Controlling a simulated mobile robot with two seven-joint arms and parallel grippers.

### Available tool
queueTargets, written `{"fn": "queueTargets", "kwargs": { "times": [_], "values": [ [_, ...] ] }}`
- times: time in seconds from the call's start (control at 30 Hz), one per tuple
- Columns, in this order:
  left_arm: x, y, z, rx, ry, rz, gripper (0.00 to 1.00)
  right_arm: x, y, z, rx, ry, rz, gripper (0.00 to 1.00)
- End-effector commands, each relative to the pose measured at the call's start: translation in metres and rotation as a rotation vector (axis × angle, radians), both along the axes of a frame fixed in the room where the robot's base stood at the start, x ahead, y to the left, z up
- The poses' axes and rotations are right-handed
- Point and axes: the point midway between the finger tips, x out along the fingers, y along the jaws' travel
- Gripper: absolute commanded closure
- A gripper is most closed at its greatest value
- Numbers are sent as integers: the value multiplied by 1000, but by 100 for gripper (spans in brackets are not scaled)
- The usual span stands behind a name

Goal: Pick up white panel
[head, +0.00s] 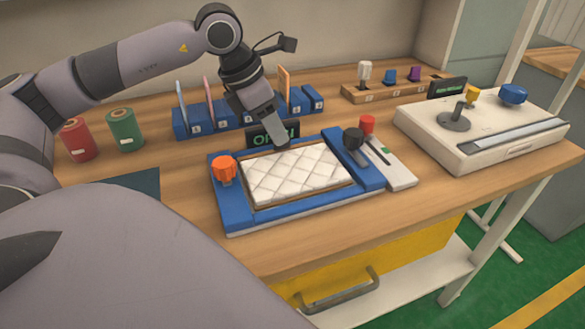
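The white panel (300,175) is a quilted, mattress-like pad. It lies flat in a blue frame fixture (230,213) at the middle of the wooden table in the head view. My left gripper (280,143) points down at the back edge of the panel. Its fingertips overlap that edge in the picture; I cannot tell whether they touch the panel. The fingers are seen nearly edge-on, so their opening is hidden. My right gripper is not in view.
An orange knob (224,168) and a black knob (353,138) stand on the fixture. Behind are a blue slotted rack (215,118) and a small display (262,138). Red (76,140) and green (125,130) cylinders stand left. A white console (480,125) stands right.

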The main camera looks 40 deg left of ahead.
Motion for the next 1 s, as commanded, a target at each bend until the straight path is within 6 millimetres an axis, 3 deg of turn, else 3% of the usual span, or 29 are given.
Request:
{"fn": "queueTargets", "kwargs": {
  "times": [0.2,0.43,0.47,0.57,1.0],
  "values": [
    [9,-5,-23,-2,0,-1,62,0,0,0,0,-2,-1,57],
    [9,-5,-24,-3,-1,-1,62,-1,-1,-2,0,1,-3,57],
    [9,-5,-24,-3,-1,-1,68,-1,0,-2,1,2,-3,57],
    [9,-5,-24,-3,-1,-1,100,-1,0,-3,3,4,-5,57],
    [10,-5,-19,-3,-2,-1,100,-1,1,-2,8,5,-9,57]
  ]
}}
